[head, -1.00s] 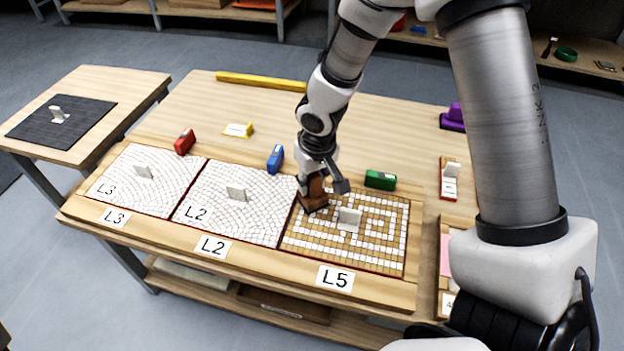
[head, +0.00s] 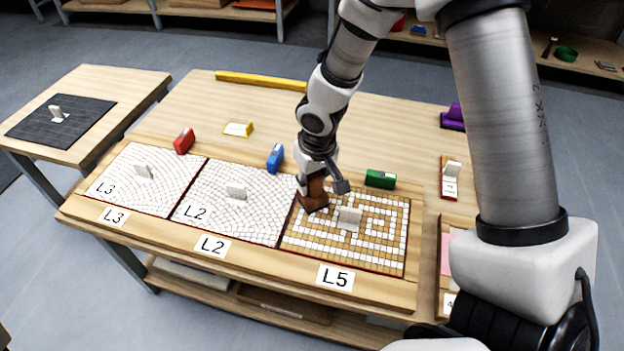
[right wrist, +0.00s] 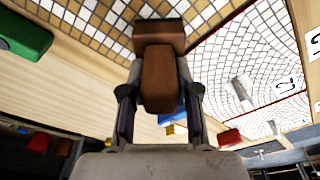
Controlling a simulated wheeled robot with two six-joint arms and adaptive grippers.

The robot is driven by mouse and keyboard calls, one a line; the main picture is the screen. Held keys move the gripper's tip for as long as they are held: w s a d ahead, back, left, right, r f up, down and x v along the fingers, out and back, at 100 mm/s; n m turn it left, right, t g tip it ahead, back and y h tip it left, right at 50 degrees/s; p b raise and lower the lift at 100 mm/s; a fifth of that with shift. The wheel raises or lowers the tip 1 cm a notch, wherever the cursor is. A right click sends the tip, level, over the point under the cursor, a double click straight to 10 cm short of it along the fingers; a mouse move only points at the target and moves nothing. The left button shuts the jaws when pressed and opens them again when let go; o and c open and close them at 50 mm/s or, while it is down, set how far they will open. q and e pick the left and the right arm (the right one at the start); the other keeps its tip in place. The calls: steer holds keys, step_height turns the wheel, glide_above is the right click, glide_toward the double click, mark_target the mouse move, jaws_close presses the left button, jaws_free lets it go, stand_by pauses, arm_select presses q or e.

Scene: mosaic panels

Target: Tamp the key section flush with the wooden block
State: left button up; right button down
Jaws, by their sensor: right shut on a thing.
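My right gripper (head: 318,181) is shut on a brown wooden block (head: 312,200) over the upper left corner of the L5 panel (head: 405,262). That panel has a tan and white key pattern. In the right wrist view the block (right wrist: 160,78) sits between the two fingers (right wrist: 160,100), its wide end against or just above the panel (right wrist: 95,18). I cannot tell whether it touches the tiles. Whether any tiles stand proud is too small to tell. My left gripper is not in view.
The white L2 panel (head: 265,205) and L3 panel (head: 165,180) lie to the left. Blue (head: 275,157), red (head: 184,142) and green (head: 380,179) blocks stand behind the panels. A yellow bar (head: 262,82) lies at the table's back. The table's middle back is clear.

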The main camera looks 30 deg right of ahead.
steer(key=shift+r+p, duration=2.95)
steer(key=shift+r, duration=0.6)
steer(key=shift+f, duration=0.1)
step_height(320, 180, down, 6)
steer(key=b, duration=0.6)
steer(key=shift+f+b, duration=0.5)
steer(key=shift+b, duration=0.05)
steer(key=shift+f+b, duration=0.25)
steer(key=shift+b, duration=0.2)
stand_by(0.4)
step_height(320, 180, up, 7)
steer(key=p, duration=0.6)
steer(key=shift+r, duration=0.15)
